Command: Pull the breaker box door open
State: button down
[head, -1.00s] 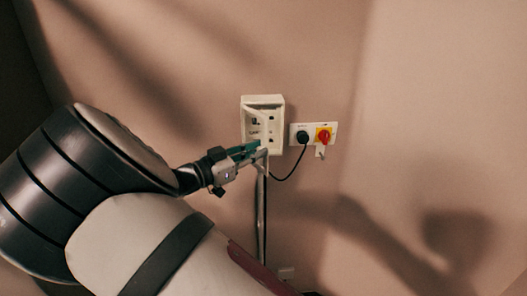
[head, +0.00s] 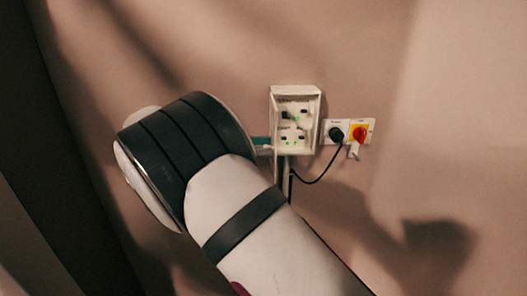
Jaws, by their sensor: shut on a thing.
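The white breaker box (head: 318,122) is on the wall, right of my arm. Its front is open, and switches with small green lights show inside. The door (head: 273,120) shows as a narrow pale strip at the box's left side, swung outward and seen nearly edge-on. My gripper (head: 264,147) is at the lower left of the box, mostly hidden behind my arm. Only a teal piece and a pale tip show. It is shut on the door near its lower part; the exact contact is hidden.
Right of the box is a white wall plate (head: 346,124) with a black plug (head: 336,134) and a red rotary switch (head: 359,133) on yellow. A black cable (head: 318,180) loops below. A vertical conduit (head: 286,172) runs under the box. The wall to the right is clear.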

dwell(0.3)
jog(key=c, duration=1.5)
grip_release()
jog(key=shift+c, duration=0.2)
jog(key=s+a, duration=0.1)
jog(key=a, duration=0.6)
jog(key=shift+a, duration=0.2)
